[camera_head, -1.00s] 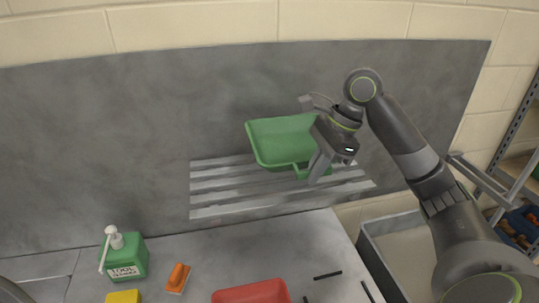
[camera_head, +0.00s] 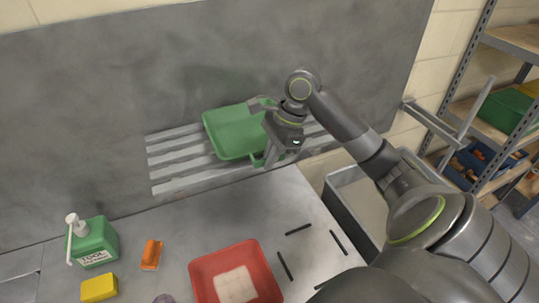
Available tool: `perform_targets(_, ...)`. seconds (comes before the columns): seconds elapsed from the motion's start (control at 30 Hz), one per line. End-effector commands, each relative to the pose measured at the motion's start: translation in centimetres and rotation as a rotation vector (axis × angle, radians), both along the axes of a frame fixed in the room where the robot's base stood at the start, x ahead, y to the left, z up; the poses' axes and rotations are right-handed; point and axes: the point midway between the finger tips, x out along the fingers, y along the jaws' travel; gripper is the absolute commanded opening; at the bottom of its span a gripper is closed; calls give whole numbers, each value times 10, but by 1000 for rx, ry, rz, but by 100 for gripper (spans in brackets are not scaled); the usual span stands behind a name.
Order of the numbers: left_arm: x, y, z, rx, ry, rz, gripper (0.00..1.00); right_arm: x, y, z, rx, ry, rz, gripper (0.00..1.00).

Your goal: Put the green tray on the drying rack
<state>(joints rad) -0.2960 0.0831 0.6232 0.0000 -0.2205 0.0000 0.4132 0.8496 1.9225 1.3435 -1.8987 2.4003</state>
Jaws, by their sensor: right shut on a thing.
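The green tray (camera_head: 231,135) is in front of the grey back panel, over the slatted drying rack (camera_head: 172,163). The tray is tilted, with its open side facing me. My right gripper (camera_head: 268,154) is shut on the tray's right side, and its body hides part of that edge. The tray covers the middle of the slats. I cannot tell whether its underside touches them. My left gripper is out of view.
A red tray (camera_head: 204,280) with a pale block stands on the grey worktop (camera_head: 190,222). A grey bin (camera_head: 350,204) and shelves (camera_head: 492,128) are at the right.

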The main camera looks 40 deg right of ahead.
Motion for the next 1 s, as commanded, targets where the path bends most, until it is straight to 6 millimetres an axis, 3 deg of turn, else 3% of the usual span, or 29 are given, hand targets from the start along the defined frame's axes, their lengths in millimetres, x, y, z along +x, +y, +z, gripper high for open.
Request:
perform_targets(0.27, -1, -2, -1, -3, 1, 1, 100, 0, 0, -2, 1, -2, 1, 0)
perform_targets(0.47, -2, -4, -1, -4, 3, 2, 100, 0, 0, -2, 0, 0, 0, 27)
perform_targets(0.77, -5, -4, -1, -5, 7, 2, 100, 0, 0, -1, 0, -1, 1, 27)
perform_targets(1.0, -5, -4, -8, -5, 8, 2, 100, -1, -10, 20, -5, -5, -1, 27)
